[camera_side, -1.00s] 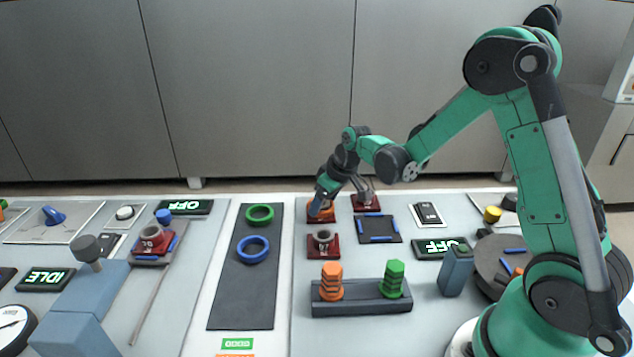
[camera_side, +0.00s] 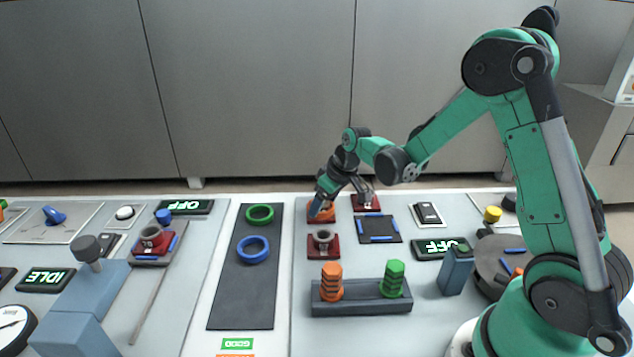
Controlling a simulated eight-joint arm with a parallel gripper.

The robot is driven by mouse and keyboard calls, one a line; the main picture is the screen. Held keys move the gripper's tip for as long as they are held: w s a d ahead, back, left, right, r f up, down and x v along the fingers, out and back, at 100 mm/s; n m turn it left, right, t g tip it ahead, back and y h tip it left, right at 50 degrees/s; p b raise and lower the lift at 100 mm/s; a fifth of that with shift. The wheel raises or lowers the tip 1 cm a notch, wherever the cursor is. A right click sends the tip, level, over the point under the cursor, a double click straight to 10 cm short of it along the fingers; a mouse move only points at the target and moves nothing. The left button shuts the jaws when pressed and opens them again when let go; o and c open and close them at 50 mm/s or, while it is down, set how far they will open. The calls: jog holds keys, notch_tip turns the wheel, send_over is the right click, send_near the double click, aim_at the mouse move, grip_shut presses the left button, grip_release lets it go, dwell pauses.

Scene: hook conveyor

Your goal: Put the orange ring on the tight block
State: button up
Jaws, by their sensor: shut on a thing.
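My gripper (camera_side: 319,211) points down over the far-left red block (camera_side: 320,218) of a small group. It is shut on the orange ring, which shows only as a bit of orange at the fingers, low at that block. I cannot tell whether the ring is around the block's post, because the fingers hide it. Another red block (camera_side: 366,204) stands just right of it, partly behind my gripper. A third red block (camera_side: 323,250) with a bare grey post stands nearer. The block labels are too small to read.
A dark belt (camera_side: 240,300) left of the blocks carries a green ring (camera_side: 260,214) and a blue ring (camera_side: 253,249). A dark rack (camera_side: 362,302) in front holds orange and green stacks. A blue-edged square pad (camera_side: 379,229) lies right of the blocks.

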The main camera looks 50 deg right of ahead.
jog(key=o, duration=1.3)
jog(key=shift+r, duration=3.5)
jog(key=s+a+r+t, duration=0.1)
jog(key=s+a+r, duration=0.1)
jog(key=s+a, duration=0.3)
jog(key=s+a+r+m+t, duration=0.1)
jog(key=s+a+r, duration=0.1)
jog(key=s+a, duration=0.3)
jog(key=s, duration=0.3)
jog(key=shift+r, duration=0.25)
